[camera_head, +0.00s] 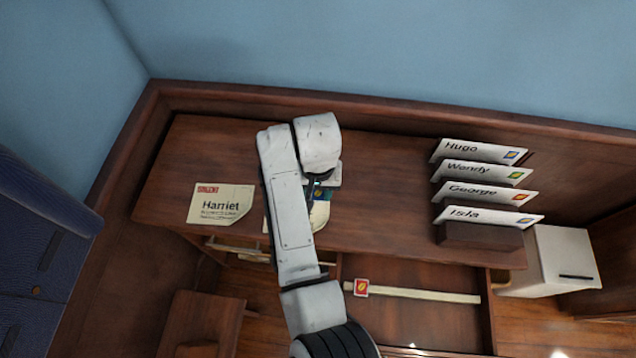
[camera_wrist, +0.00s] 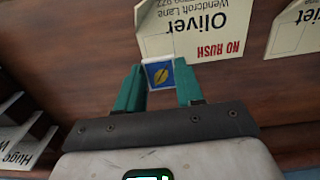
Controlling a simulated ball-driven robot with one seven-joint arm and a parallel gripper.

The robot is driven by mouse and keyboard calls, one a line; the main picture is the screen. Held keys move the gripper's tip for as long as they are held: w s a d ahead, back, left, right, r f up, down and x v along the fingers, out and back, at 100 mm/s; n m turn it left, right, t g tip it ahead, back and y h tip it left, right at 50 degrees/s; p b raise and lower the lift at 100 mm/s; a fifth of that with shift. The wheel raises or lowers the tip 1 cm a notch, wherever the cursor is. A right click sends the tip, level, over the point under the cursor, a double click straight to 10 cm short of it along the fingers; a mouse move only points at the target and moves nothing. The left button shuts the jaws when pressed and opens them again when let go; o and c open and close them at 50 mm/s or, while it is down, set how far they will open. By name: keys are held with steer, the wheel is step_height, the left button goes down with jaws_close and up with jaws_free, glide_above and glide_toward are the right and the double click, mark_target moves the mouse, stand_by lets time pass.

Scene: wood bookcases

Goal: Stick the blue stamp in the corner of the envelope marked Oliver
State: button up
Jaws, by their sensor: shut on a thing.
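The envelope marked Oliver (camera_wrist: 205,28) lies on the desk and shows upside down in the wrist view, with "NO RUSH" in red near one edge. In the head view my arm hides most of it; a pale part (camera_head: 319,216) shows. My gripper (camera_wrist: 158,78) has its green fingers shut on the blue stamp (camera_wrist: 160,73), which has a white border and a yellow leaf shape. The stamp overlaps the envelope's lower left corner in the wrist view. I cannot tell whether it touches the paper.
An envelope marked Harriet (camera_head: 221,204) lies to the left on the desk (camera_head: 380,205). A dark rack (camera_head: 480,236) at right holds stamped envelopes: Hugo, Wendy, George and Isla. An open drawer (camera_head: 420,318) below has a pale strip with a red stamp (camera_head: 361,287). A white box (camera_head: 563,258) stands right.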

mark_target(318, 195)
steer(key=shift+f+b, duration=1.45)
steer(key=shift+f, duration=1.35)
steer(key=o, duration=1.5)
steer(key=shift+r, duration=0.15)
steer(key=shift+r+p, duration=1.1)
steer(key=shift+p, duration=0.15)
steer(key=shift+r, duration=2.3)
